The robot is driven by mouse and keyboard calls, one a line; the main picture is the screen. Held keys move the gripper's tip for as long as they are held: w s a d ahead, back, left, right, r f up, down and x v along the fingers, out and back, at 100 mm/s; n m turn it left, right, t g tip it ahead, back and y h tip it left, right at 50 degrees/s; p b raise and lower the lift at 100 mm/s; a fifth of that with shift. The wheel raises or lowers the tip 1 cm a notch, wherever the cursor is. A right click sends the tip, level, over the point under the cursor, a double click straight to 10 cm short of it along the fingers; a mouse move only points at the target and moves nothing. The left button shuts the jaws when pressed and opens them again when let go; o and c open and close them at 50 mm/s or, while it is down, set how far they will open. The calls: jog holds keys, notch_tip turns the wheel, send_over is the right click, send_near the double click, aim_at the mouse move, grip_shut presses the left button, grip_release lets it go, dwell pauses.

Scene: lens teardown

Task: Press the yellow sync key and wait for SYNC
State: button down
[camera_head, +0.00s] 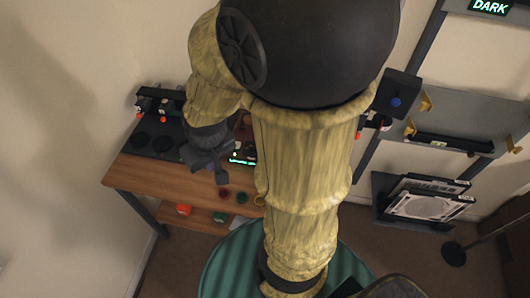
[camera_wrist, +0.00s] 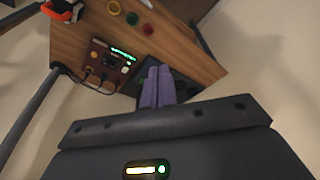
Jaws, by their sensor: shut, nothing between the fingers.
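My gripper (camera_head: 220,174) hangs over the wooden bench, in front of a small unit with a lit green display (camera_head: 242,160). In the wrist view my gripper's purple fingers (camera_wrist: 157,88) are closed together and empty. They point toward the bench, just right of the unit. There the unit's lit green display (camera_wrist: 124,54) and a reddish box with dark knobs (camera_wrist: 101,57) show at its left. The display text is too small to read. I cannot make out a yellow key on the unit. My arm hides part of the bench in the head view.
Small red (camera_head: 225,193), green (camera_head: 241,198) and yellow (camera_head: 258,201) round pieces lie along the bench's front edge. Black equipment (camera_head: 155,138) stands on the bench's left. A sign reading DARK (camera_head: 490,7) glows at top right. A wall rack holds white-framed panels (camera_head: 427,206).

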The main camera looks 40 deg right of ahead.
jog(key=w+d+f+n+h+b, duration=0.1)
jog(key=w+d+f+n+h, duration=0.2)
jog(key=d+f, duration=0.4)
jog(key=w+d+f+n+h+b, duration=0.1)
jog(key=w+d+f+n+h, duration=0.2)
jog(key=d, duration=0.8)
jog(key=w+d+f+n+h+b, duration=0.2)
jog(key=w+d+f+n, duration=0.4)
jog(key=d+f, duration=0.4)
jog(key=shift+w+f+h, duration=0.25)
jog(key=shift+f+h, duration=0.05)
jog(key=shift+h, duration=0.1)
notch_tip(320, 180, down, 9)
jog(key=b, duration=0.6)
jog(key=shift+b, duration=0.4)
dwell(0.3)
jog(key=shift+f, duration=0.35)
